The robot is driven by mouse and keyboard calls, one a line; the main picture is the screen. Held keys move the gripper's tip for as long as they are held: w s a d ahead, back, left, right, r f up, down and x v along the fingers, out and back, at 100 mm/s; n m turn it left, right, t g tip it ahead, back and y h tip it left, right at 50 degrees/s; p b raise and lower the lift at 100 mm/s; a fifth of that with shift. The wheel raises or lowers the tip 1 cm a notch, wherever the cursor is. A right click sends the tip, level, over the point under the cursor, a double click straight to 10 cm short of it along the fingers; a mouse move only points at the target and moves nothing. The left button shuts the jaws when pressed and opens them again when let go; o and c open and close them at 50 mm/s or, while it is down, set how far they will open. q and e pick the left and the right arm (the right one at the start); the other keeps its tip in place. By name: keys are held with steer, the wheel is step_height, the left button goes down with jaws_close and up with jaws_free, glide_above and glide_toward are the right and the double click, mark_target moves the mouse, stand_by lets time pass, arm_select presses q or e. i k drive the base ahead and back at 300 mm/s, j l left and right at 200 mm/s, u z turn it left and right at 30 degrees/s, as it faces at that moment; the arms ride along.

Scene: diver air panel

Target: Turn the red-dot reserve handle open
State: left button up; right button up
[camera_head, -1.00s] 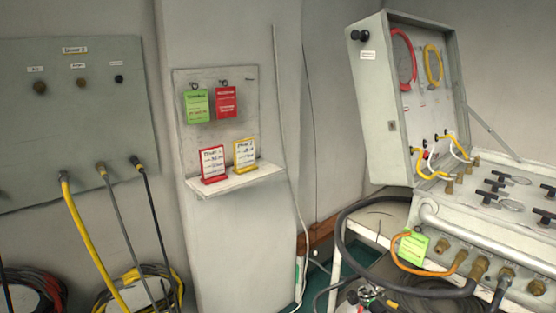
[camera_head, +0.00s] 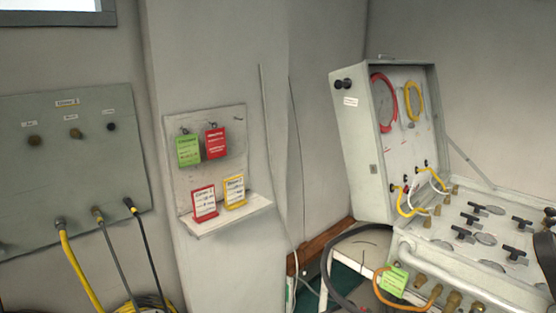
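The air panel (camera_head: 470,280) is an open grey case at the right of the head view, with its lid (camera_head: 360,150) standing up behind it. Several black T-shaped handles (camera_head: 466,233) sit on its top face, among round grey discs. Another black handle (camera_head: 514,253) is further right. I cannot make out a red dot on any handle at this size. The panel's right side is cut off by the picture edge.
A wall board holds a green tag (camera_head: 188,150) and a red tag (camera_head: 216,143), above a shelf (camera_head: 228,215) with two cards. A grey hose panel (camera_head: 75,170) is at the left. A green tag (camera_head: 393,280) hangs at the case's front fittings. A dark hose (camera_head: 338,265) curves beside the case.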

mark_target(515, 252)
steer(key=z, duration=1.55)
